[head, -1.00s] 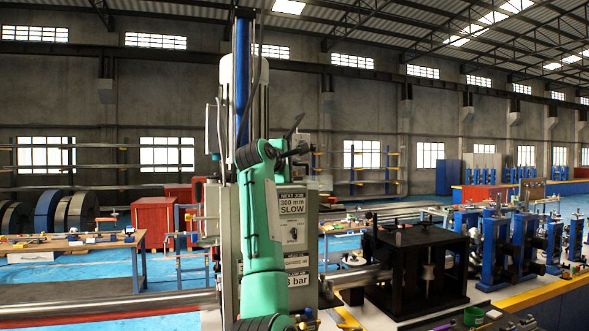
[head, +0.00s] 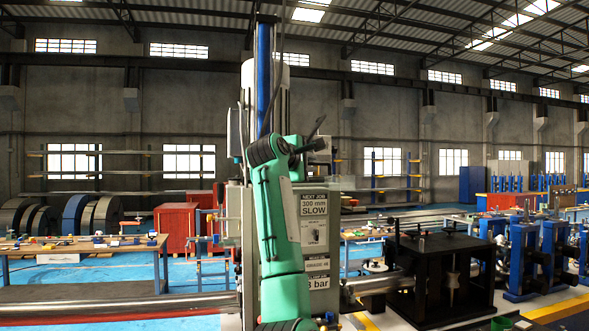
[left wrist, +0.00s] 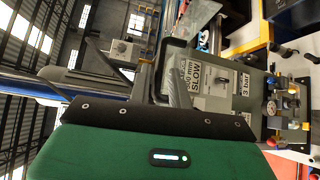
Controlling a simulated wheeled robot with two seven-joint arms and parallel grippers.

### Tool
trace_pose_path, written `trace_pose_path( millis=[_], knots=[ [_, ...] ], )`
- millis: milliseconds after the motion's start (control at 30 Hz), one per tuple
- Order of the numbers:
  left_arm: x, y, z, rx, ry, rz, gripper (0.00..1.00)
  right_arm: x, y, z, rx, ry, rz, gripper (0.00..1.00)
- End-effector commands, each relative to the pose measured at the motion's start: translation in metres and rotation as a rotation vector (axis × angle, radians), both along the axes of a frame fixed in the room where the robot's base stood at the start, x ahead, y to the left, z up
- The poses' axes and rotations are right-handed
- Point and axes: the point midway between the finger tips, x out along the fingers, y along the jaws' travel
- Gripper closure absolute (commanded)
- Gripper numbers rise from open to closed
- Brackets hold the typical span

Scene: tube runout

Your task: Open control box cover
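The grey control cabinet (head: 236,225) stands in the middle of the head view, with labels reading "300 mm SLOW" and "8 bar". Its labelled face (left wrist: 222,102) shows sideways in the left wrist view, with a dark knob and gauge. A smaller grey box (left wrist: 126,52) with a knob is farther off there; I cannot tell which part is the cover. My left gripper (head: 312,138) is above the cabinet in the head view, partly hidden by my green arm. Its two dark fingers (left wrist: 142,78) are apart with nothing between them. My right gripper is not in view.
A black machine frame (head: 440,275) stands right of the cabinet, with blue roller stands (head: 522,260) beyond. A long metal tube (head: 130,305) runs in from the left. A workbench (head: 75,248) with small parts and a red cabinet (head: 176,228) stand behind left.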

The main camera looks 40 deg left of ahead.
Motion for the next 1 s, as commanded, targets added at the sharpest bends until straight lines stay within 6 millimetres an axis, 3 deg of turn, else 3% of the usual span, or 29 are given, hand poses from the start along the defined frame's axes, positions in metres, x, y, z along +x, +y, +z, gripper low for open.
trace_pose_path(
  millis=[33, 200, 500, 1000],
  knots=[
    [-0.011, -0.001, -0.004, 0.001, -0.007, 0.001, 0.80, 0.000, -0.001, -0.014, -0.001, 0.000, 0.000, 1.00],
    [-0.044, -0.005, 0.000, 0.001, -0.007, 0.000, 0.80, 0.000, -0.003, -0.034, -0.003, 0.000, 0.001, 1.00],
    [-0.089, -0.010, 0.007, 0.001, -0.004, 0.000, 0.80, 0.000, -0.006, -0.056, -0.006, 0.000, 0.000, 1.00],
    [-0.098, -0.011, 0.010, 0.000, -0.001, 0.000, 0.80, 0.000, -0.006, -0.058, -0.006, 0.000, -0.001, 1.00]
  ],
)
